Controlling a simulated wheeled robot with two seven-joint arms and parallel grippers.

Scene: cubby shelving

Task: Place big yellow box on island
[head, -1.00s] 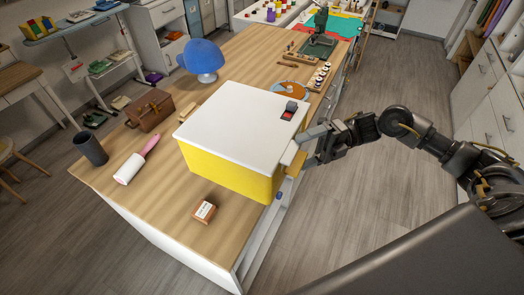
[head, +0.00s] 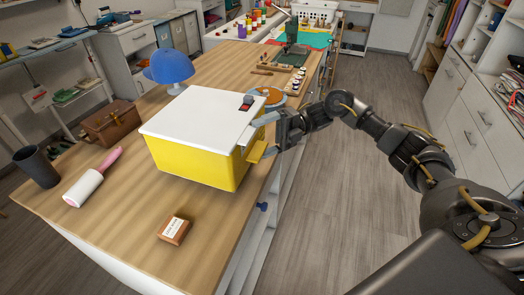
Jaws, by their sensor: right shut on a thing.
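The big yellow box (head: 198,163) with a white lid (head: 196,120) is at the middle of the wooden-topped island (head: 110,235). It looks upright, near the island's right edge. I cannot tell for certain whether its base touches the top. My right gripper (head: 262,138) is at the box's right side, shut on the box by its side. My left gripper is not in view.
A small brown stamp block (head: 174,230), a white-and-pink lint roller (head: 92,180), a dark cup (head: 36,166), a brown case (head: 111,121) and a blue hat on a stand (head: 170,66) surround the box. The front wood is mostly clear. Floor lies open right.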

